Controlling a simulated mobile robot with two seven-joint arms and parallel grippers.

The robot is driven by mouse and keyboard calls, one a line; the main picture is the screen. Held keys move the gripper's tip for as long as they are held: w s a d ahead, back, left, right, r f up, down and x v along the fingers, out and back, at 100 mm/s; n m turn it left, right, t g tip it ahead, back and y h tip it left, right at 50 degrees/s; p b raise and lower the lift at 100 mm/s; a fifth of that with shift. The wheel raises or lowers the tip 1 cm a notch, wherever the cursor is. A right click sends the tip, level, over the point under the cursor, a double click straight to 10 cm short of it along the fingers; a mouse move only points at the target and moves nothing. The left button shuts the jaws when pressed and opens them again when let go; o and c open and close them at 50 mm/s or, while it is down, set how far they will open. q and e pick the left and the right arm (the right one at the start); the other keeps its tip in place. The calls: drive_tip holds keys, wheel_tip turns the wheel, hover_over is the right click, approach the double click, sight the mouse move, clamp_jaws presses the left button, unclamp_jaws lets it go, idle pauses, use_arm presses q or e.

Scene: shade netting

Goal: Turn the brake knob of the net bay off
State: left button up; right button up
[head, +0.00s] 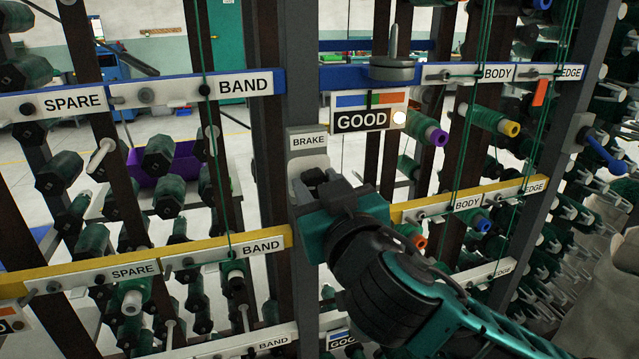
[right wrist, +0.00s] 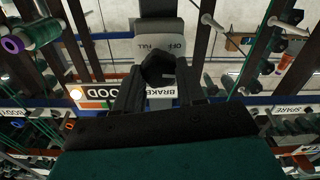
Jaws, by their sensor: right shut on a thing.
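The brake plate, with its BRAKE label (head: 308,141), is on the grey upright in the middle of the head view. The black brake knob (head: 313,176) sits below the label, partly hidden by my right gripper (head: 328,192). In the right wrist view, which is upside down, the faceted knob (right wrist: 158,66) lies between the two fingers of my right gripper (right wrist: 160,78), shut on it. The words OFF and FULL (right wrist: 174,46) show on the plate beyond the knob. I cannot tell which setting the knob points to. My left gripper is not in view.
A GOOD sign (head: 362,120) with a coloured strip and a lit white lamp hangs right of the plate. Blue rails (head: 190,92) and yellow rails (head: 190,251) carry spools and green threads on both sides. A blue-handled lever (head: 604,153) stands out at right.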

drive_tip(key=shift+n+p, duration=1.15)
drive_tip(key=shift+n, duration=3.75)
drive_tip(key=o, duration=1)
drive_tip(key=shift+a, duration=0.1)
drive_tip(key=shift+o, duration=0.3)
drive_tip(key=shift+f, duration=0.1)
drive_tip(key=shift+s, duration=0.1)
